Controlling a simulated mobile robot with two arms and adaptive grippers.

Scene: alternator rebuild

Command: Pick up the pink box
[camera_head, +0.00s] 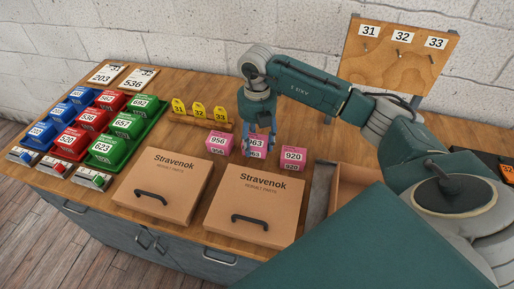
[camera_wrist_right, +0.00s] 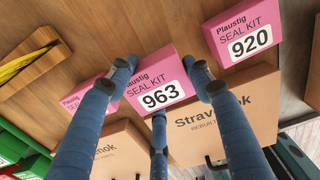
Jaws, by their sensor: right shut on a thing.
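Three pink boxes stand in a row on the wooden bench, behind the cardboard boxes. The pink box 963 (camera_head: 256,143) is in the middle, between box 956 (camera_head: 218,143) and box 920 (camera_head: 292,158). My right gripper (camera_head: 259,140) comes down from above and is shut on box 963. In the right wrist view, its blue fingers (camera_wrist_right: 172,82) lie on either side of box 963 (camera_wrist_right: 157,90), whose label reads Plaustig Seal Kit. Box 920 (camera_wrist_right: 243,40) is apart at the right there. I cannot tell whether box 963 is off the bench. My left gripper is not in view.
Two Stravenok cardboard boxes (camera_head: 254,207) with black handles stand in front. Yellow numbered tags (camera_head: 199,111) on a wooden rack are behind. Blue, red and green bins (camera_head: 103,150) are at the left. An open wooden tray (camera_head: 350,186) is at the right, below a pegboard (camera_head: 396,62).

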